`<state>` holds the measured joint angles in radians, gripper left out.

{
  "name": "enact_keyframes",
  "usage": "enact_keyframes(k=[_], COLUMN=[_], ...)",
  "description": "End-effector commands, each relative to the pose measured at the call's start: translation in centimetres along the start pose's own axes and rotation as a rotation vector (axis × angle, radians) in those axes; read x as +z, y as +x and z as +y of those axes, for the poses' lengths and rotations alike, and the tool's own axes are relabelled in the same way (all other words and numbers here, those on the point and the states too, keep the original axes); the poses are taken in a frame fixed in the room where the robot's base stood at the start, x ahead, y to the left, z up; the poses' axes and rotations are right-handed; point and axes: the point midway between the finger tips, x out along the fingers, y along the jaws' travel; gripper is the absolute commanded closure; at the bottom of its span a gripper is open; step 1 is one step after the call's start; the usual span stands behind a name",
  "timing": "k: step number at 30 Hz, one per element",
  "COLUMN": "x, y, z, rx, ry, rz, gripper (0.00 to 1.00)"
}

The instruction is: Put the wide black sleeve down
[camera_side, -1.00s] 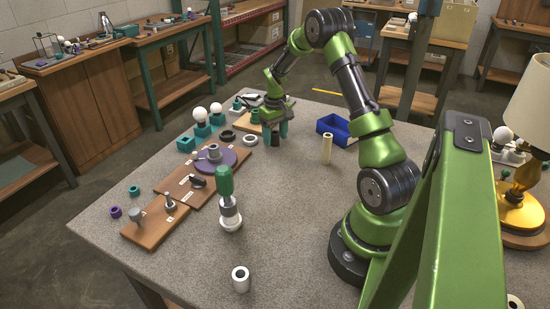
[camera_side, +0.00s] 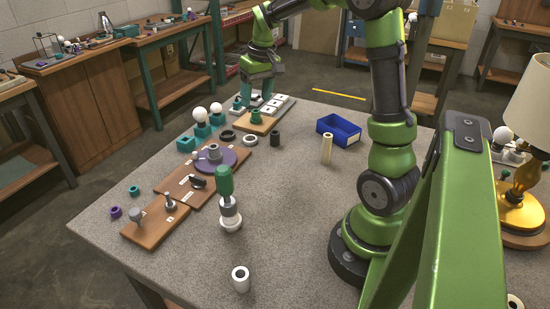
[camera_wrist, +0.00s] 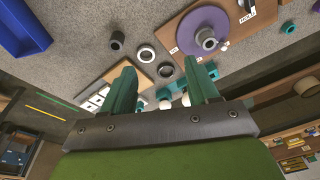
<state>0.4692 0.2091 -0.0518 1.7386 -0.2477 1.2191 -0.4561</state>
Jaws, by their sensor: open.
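The black sleeve (camera_side: 275,139) stands upright on the grey table, left of the blue bin and apart from my gripper. In the wrist view the sleeve (camera_wrist: 117,40) shows at the upper left, beyond my fingertips. My gripper (camera_side: 256,97) is raised at the far end of the table, above the white-slotted tray. Its teal fingers are apart with nothing between them, as the wrist view (camera_wrist: 157,70) also shows.
A blue bin (camera_side: 339,130) and a cream tube (camera_side: 326,149) stand right of the sleeve. A white ring (camera_side: 250,141) and a black ring (camera_side: 227,136) lie to its left. A wooden board (camera_side: 258,124) lies behind.

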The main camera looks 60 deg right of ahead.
Motion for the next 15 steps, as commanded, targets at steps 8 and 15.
enact_keyframes(k=[8,15], x=[10.4,18.6], y=[-6.7,-7.7], z=[-11.0,-14.6], rx=[-0.158,-0.303], ry=[-0.051,-0.063], rz=[0.216,0.322], gripper=[0.41,0.41])
